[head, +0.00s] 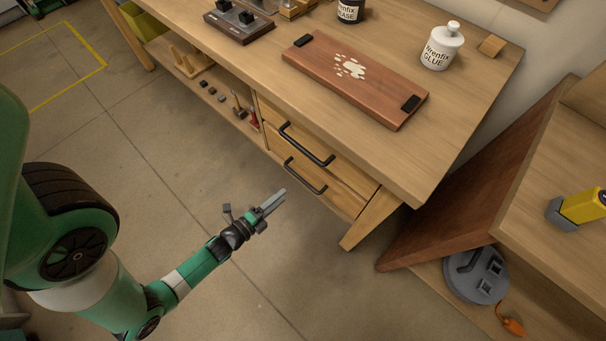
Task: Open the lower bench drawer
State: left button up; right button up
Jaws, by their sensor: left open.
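The lower bench drawer (331,188) is the lower of two wooden drawers under the workbench. Its black bar handle (305,176) faces the open floor. The upper drawer (345,172) has a matching black handle (307,145). Both drawers look closed. My left gripper (277,202) is in front of the bench, lower left of the lower handle in the picture and apart from it. Its jaws are open, pointing toward the drawers, with nothing between them. My right gripper is not in view.
On the workbench top (450,130) lie a wooden board (330,75) and a glue bottle (441,48). An open shelf (215,97) with small tools is left of the drawers. A wooden cabinet (460,215) stands at right. The floor before the drawers is clear.

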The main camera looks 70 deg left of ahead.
aim_at(301, 178)
pick_arm(q)
jog(key=b+x, duration=0.3)
jog(key=x, duration=0.8)
jog(key=shift+r, duration=0.1)
grip_shut()
dwell(0.9)
